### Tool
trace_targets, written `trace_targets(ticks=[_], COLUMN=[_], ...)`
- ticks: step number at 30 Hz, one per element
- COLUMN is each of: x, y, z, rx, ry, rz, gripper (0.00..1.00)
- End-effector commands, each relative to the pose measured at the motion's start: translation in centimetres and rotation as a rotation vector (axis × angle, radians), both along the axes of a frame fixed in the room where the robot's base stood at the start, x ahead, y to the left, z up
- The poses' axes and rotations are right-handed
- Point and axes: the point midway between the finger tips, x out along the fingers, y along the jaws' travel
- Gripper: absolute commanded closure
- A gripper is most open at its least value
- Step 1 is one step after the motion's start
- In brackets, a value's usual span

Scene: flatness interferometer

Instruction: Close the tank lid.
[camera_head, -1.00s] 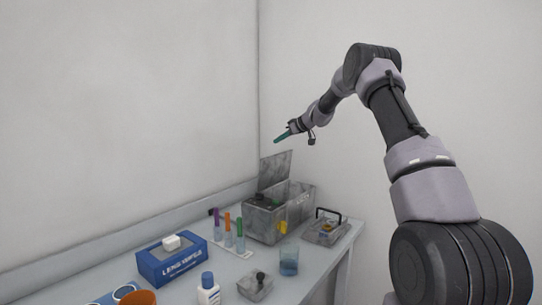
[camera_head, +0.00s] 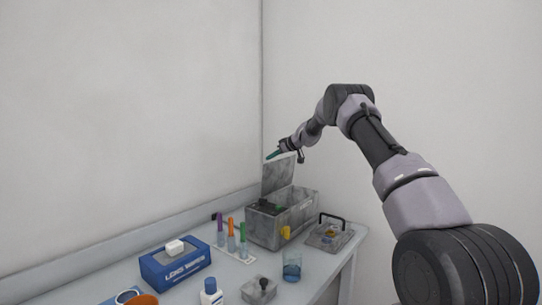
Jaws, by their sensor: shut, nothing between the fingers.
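The tank (camera_head: 296,219) is a grey metal box at the back right of the bench. Its lid (camera_head: 278,176) is open and stands nearly upright at the tank's left back side. Dark round items and a green one show inside the tank's front part. My gripper (camera_head: 270,156) has green fingertips and is shut and empty. It is at the height of the lid's top edge, close to it in the picture. I cannot tell whether it touches the lid.
Tubes with coloured caps (camera_head: 232,238) stand left of the tank. A device with a black handle (camera_head: 330,235) is at its right. A beaker of blue liquid (camera_head: 291,266), a small grey block (camera_head: 259,291), a white bottle (camera_head: 211,292) and a blue wipes box (camera_head: 176,264) stand in front.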

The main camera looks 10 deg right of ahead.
Motion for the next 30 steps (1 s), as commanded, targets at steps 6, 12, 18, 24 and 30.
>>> trace_targets(ticks=[6, 12, 18, 24, 30], x=[-1.3, -1.5, -1.5, -1.4, -1.2], y=[-1.0, -1.2, -1.2, -1.5, -2.1], z=[-0.7, -0.9, -0.9, -0.8, -0.8], rx=[0.002, 0.001, 0.001, 0.001, 0.000], ry=[0.003, 0.002, 0.002, 0.002, 0.002], rz=[0.002, 0.002, 0.002, 0.001, 0.000], gripper=[1.00, 1.00, 1.00, 1.00, 1.00])
